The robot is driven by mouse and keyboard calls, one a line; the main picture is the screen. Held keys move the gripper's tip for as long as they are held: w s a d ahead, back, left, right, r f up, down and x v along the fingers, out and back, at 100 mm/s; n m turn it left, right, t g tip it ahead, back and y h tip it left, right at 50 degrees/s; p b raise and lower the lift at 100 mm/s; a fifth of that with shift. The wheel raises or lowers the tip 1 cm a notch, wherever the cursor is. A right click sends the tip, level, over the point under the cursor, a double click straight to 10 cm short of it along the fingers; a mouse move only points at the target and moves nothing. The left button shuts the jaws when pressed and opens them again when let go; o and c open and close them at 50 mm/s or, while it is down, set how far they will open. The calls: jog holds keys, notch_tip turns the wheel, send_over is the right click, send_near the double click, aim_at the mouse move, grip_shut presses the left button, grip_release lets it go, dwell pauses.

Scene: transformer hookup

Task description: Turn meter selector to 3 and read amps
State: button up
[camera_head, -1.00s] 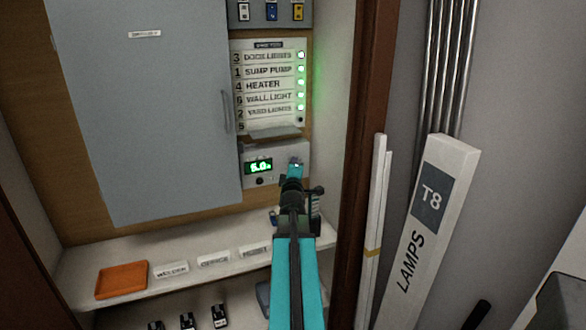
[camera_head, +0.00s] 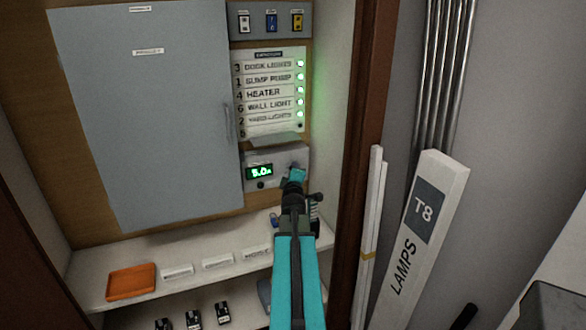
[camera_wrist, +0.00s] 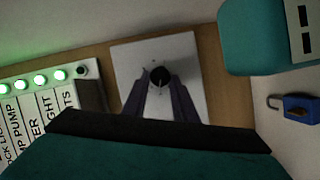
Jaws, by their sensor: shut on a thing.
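The meter (camera_head: 283,160) is a light grey panel below the label list. The selector is a dark round knob (camera_wrist: 160,76) on the meter's pale plate (camera_wrist: 183,50) in the wrist view. My gripper (camera_wrist: 160,84) is shut on the knob, with its two fingers on either side. In the head view my gripper (camera_head: 297,174) is at the meter's right side and hides the knob there. The selector's position numbers cannot be read.
The label list (camera_head: 268,92) has several lit green lamps; dock lights is marked 3. Left is a closed grey cabinet door (camera_head: 150,110). A shelf below holds an orange tray (camera_head: 131,281) and label cards. A blue padlock (camera_wrist: 299,107) is near my gripper.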

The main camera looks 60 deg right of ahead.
jog(key=shift+d+r+m+y+p, duration=0.2)
jog(key=shift+r+m+y+p, duration=0.45)
jog(key=shift+p, duration=5.4)
jog(key=m+p, duration=0.1)
jog(key=p, duration=0.3)
jog(key=shift+f+p, duration=0.15)
jog(key=shift+p, duration=0.25)
jog(key=shift+f, duration=0.2)
jog(key=o, duration=1)
jog(key=shift+o, duration=0.2)
jog(key=shift+a+f, duration=0.1)
jog(key=shift+s+a, duration=0.1)
jog(key=shift+a, duration=0.05)
